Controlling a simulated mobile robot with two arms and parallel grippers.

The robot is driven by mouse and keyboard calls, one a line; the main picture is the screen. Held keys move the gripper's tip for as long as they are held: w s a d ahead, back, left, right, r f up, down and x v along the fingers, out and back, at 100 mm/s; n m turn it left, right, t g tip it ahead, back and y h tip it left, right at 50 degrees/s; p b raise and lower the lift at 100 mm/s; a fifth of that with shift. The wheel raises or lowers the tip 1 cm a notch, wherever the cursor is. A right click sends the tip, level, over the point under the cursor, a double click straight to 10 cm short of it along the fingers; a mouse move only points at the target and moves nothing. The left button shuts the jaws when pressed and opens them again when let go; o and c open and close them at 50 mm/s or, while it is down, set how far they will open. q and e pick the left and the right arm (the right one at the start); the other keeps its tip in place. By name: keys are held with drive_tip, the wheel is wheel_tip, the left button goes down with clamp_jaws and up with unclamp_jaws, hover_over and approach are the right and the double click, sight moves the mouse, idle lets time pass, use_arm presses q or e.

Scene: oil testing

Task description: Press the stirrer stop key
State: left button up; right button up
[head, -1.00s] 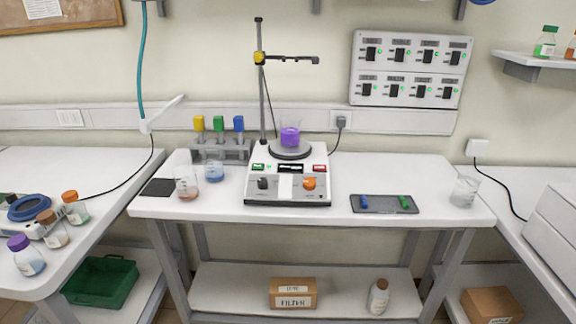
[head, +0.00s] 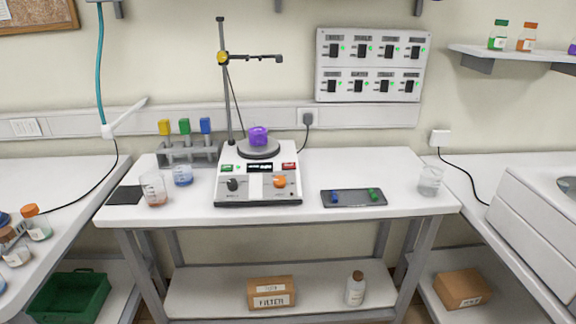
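The stirrer (head: 258,190) is a white box with a round dark plate on top, in the middle of the bench in the head view. A beaker of purple liquid (head: 258,137) stands on its plate. Its sloped front has a green key (head: 227,168) at the left, a dark display (head: 259,168) in the middle and a red key (head: 288,165) at the right. Below are a dark knob (head: 232,184) and an orange knob (head: 280,182). The key lettering is too small to read. Neither of my grippers is in view.
A stand (head: 228,90) with a clamp rises behind the stirrer. A rack with coloured blocks (head: 188,152) and beakers (head: 153,188) are to the left. A grey tray (head: 353,199) and a clear beaker (head: 430,180) are to the right. A switch panel (head: 368,66) hangs above.

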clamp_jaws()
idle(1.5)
